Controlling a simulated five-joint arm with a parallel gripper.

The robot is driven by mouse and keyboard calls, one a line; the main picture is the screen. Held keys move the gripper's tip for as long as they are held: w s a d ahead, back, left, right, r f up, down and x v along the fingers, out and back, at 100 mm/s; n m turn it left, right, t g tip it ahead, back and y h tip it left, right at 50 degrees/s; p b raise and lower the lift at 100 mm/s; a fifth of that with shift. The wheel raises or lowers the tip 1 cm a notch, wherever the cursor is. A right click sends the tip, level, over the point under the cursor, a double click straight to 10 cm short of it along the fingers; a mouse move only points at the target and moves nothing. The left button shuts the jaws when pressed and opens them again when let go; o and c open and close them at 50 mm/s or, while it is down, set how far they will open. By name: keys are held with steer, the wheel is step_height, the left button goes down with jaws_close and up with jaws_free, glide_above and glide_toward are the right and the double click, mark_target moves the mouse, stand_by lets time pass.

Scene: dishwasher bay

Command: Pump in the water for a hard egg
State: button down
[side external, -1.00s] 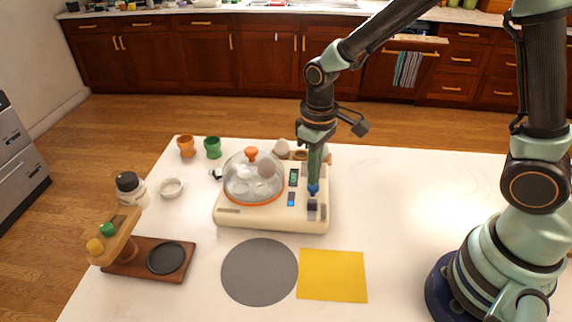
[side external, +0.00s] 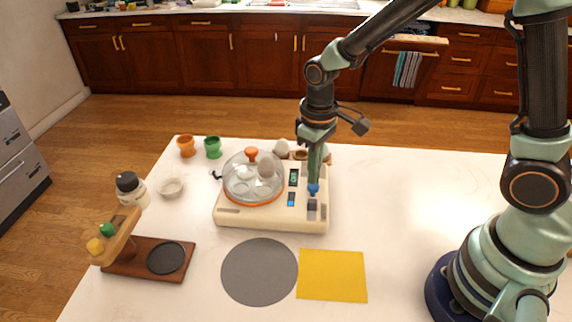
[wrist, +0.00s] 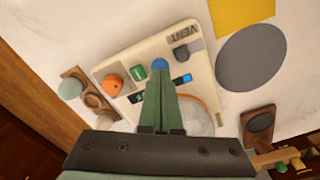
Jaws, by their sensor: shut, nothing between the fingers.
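The cream egg cooker (side external: 262,222) stands on the white table under a clear domed lid (side external: 240,178) with an orange knob. An egg (side external: 265,168) shows at the dome; I cannot tell whether it is inside. My gripper (side external: 314,182) points down, shut and empty, with its tips at the round blue button (side external: 313,189) on the cooker's right part. In the wrist view, the tips of my gripper (wrist: 160,73) meet or nearly meet the blue button (wrist: 160,64); contact is unclear. The water level is not visible.
An orange cup (side external: 186,146) and green cup (side external: 213,147) stand behind left. A grey disc (side external: 259,272) and yellow square (side external: 332,275) lie in front.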

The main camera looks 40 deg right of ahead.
steer(key=shift+f, duration=1.1)
steer(key=shift+r, duration=1.35)
steer(key=shift+f, duration=1.35)
steer(key=shift+r, duration=0.1)
stand_by(0.4)
steer(key=shift+r, duration=1.25)
